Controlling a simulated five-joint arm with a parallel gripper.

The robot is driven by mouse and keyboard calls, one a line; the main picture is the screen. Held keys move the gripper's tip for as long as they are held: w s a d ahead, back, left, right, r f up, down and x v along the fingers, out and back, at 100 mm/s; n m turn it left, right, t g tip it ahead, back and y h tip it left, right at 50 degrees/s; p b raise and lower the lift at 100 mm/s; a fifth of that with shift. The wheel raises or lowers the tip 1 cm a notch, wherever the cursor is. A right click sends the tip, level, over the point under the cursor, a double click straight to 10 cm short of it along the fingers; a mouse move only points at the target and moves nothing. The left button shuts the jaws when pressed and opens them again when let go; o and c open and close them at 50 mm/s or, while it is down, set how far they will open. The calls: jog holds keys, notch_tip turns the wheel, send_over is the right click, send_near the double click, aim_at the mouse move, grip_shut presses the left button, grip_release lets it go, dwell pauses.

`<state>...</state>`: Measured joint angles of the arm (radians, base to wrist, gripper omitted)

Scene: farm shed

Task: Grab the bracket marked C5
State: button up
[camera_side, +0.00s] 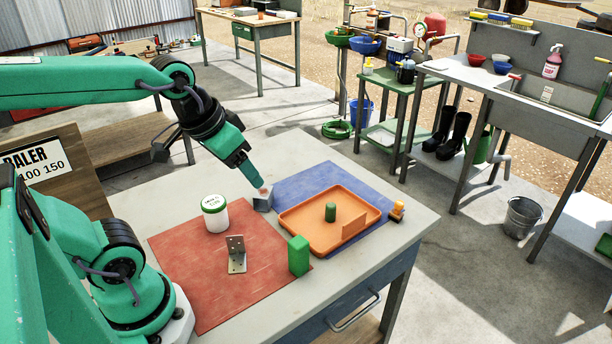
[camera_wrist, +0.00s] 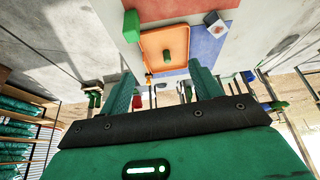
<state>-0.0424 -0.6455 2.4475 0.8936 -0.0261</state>
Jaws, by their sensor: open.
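A grey metal L-shaped bracket (camera_side: 236,262) with holes in its upright plate stands on the red mat (camera_side: 190,285). I cannot read a C5 mark on it. My gripper (camera_side: 262,185) is at the back of the table, above a small grey-blue cube (camera_side: 262,203), well behind and to the right of the bracket. I cannot tell if it touches the cube in the side view. In the wrist view my gripper (camera_wrist: 163,82) has its fingers spread wide with nothing between them. The bracket does not show in the wrist view.
A white jar with a green lid (camera_side: 215,219) stands behind the bracket, and a green block (camera_side: 299,257) to its right. An orange tray (camera_side: 292,221) on the blue mat (camera_side: 298,183) holds a green cylinder (camera_side: 330,212). A small orange piece (camera_side: 397,210) sits at the right edge.

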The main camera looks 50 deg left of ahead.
jog(key=w+a+f+n+g, duration=0.3)
jog(key=w+a+f+n, duration=0.15)
jog(key=w+a, duration=0.35)
jog(key=n+g, duration=0.2)
jog(key=n, duration=0.1)
send_over(263, 192)
notch_tip(263, 192, down, 11)
jog(key=shift+f, duration=0.1)
jog(key=shift+a+f, duration=0.25)
jog(key=shift+f, duration=0.1)
jog(key=shift+f, duration=1.3)
jog(key=shift+d+f, duration=0.15)
jog(key=shift+f, duration=2.45)
